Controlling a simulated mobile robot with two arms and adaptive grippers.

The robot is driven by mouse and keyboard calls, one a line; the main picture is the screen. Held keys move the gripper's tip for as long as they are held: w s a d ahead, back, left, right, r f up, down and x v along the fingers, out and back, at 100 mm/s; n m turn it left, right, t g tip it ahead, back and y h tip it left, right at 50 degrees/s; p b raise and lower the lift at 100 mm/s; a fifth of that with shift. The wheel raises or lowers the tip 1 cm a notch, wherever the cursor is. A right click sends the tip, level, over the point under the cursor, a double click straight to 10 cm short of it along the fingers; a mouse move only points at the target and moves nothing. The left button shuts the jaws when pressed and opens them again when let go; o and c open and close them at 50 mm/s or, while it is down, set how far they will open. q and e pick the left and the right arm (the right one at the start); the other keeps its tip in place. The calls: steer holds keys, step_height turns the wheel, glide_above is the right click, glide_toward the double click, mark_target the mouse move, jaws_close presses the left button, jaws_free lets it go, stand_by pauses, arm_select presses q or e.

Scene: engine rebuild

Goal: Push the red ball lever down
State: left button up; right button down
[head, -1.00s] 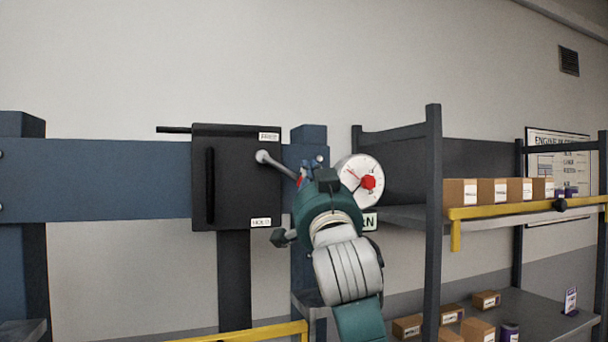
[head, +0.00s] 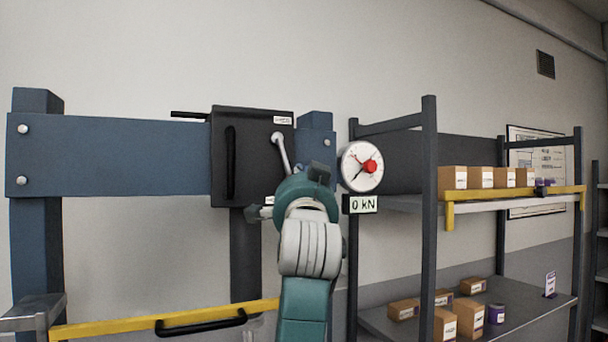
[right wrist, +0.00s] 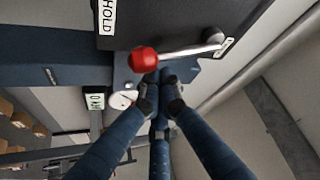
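The lever's grey rod (head: 283,152) runs steeply down from its pivot on a black box (head: 256,168). Its lower end is hidden behind my right gripper in the head view. The right wrist view shows the red ball (right wrist: 143,61) on the end of the rod (right wrist: 180,50). My right gripper (right wrist: 160,90) has its fingertips drawn close together, just beside the ball. Nothing shows between them, and I cannot tell whether they touch the ball. The same gripper (head: 318,174) shows from behind in the head view. My left gripper is not in view.
A round gauge (head: 361,166) with a red hub hangs right of the box, above a sign reading 0 kN (head: 363,204). A blue beam (head: 110,155) lies left. A shelf rack (head: 429,200) with several boxes stands right. A yellow bar (head: 130,324) crosses low left.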

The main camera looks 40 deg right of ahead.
steer(key=shift+w+a+f+b, duration=0.2)
steer(key=shift+a+f+b, duration=0.1)
steer(key=shift+a, duration=0.2)
steer(key=shift+w+a+f+b, duration=0.15)
steer(key=shift+a+f+b, duration=0.15)
steer(key=shift+a, duration=0.2)
steer(key=shift+r, duration=0.1)
